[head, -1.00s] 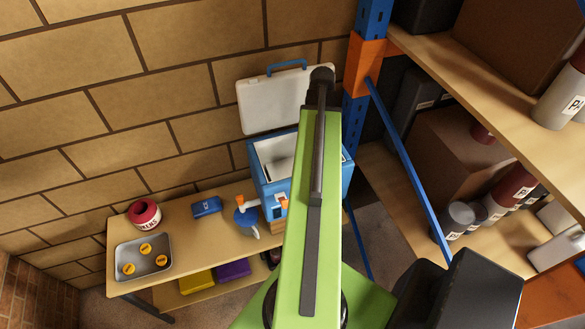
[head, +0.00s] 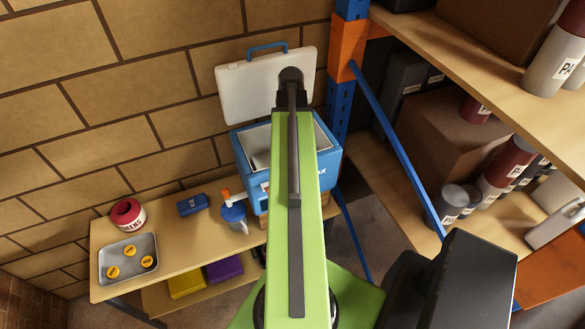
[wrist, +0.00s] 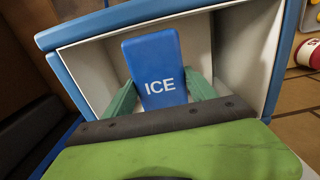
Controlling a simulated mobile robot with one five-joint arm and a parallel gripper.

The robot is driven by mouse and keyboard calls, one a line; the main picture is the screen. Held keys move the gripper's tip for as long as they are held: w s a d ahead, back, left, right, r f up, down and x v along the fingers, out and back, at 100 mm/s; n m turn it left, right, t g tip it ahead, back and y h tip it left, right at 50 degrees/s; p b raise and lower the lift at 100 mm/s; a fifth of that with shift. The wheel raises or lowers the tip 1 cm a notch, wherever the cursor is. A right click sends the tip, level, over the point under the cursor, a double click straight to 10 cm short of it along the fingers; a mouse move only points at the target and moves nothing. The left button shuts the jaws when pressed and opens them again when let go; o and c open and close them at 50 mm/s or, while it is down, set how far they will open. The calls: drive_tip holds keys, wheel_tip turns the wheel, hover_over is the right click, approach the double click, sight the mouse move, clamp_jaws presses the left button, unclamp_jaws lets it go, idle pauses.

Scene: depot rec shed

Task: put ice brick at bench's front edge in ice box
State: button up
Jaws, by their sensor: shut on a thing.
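The ice brick (wrist: 160,65) is blue with white ICE lettering. In the wrist view it stands upright between the green fingers of my gripper (wrist: 161,82), which is shut on it. The ice box (wrist: 85,62) surrounds it in that view, with a blue rim and a pale inside. The brick shows against the box's open mouth; I cannot tell how deep it is. In the head view the blue ice box (head: 245,175) stands at the bench's right end with its white lid (head: 245,85) raised. My arm hides the gripper and held brick there.
The bench (head: 165,240) also bears another blue brick (head: 193,205), a blue jug (head: 235,215), a red-and-white round container (head: 128,214) and a metal tray (head: 112,252) with several yellow discs. A blue rack post (head: 338,105) and loaded shelves stand close on the right.

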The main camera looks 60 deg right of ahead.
wheel_tip(320, 180, down, 12)
drive_tip(key=b, duration=1)
drive_tip(key=shift+r, duration=0.2)
drive_tip(key=shift+f, duration=0.2)
drive_tip(key=o, duration=1.8)
drive_tip(key=shift+c, duration=0.2)
drive_tip(key=shift+r, duration=0.1)
wheel_tip(320, 180, up, 12)
drive_tip(key=p, duration=1.2)
drive_tip(key=shift+r+p, duration=0.25)
drive_tip(key=shift+p, duration=0.15)
drive_tip(key=shift+f, duration=0.15)
drive_tip(key=shift+w, duration=0.1)
